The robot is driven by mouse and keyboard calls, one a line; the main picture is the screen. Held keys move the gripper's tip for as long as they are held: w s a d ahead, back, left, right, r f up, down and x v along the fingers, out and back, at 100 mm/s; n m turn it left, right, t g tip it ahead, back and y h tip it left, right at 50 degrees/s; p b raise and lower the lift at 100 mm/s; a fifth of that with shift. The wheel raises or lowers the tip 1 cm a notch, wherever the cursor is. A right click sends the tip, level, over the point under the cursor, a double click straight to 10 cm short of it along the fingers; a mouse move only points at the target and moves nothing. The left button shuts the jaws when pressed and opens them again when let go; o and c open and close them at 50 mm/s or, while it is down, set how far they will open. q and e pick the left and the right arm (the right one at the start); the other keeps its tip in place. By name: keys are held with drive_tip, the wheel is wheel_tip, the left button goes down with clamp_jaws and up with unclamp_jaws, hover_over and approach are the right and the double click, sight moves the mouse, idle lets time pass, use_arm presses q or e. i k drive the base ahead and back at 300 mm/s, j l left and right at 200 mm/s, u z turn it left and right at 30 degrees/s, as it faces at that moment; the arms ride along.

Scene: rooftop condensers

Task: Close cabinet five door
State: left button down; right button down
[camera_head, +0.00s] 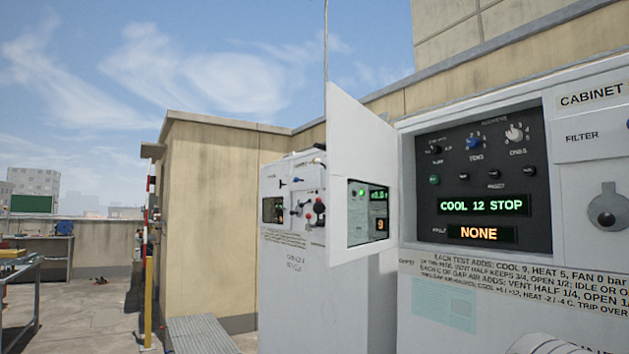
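A large pale grey cabinet (580,165) fills the right side. Its label starts with "CABINET", but the number is cut off by the picture edge. Its black control panel (484,180) has knobs and two displays reading "COOL 12 STOP" and "NONE". A flat pale door (358,135) stands open at the left side of this panel, swung outward, and the panel is uncovered. A small lit display (368,212) shows within the door's outline; I cannot tell whether it is on the door or behind it. Neither of my grippers is in view.
A second cabinet (320,265) with levers and a small display stands further back left. A ribbed grey surface (200,335) lies at the lower middle. A yellow post (148,300) and a workbench (40,250) are at left. The rooftop floor between them looks open.

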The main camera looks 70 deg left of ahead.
sight(362, 147)
drive_tip(key=k+j+u, duration=0.15)
drive_tip(key=j+u, duration=0.3)
drive_tip(key=j, duration=0.25)
drive_tip(key=j+u, duration=0.45)
drive_tip(key=j, duration=0.2)
drive_tip(key=i+j+u, duration=0.1)
drive_tip(key=j, duration=1.15)
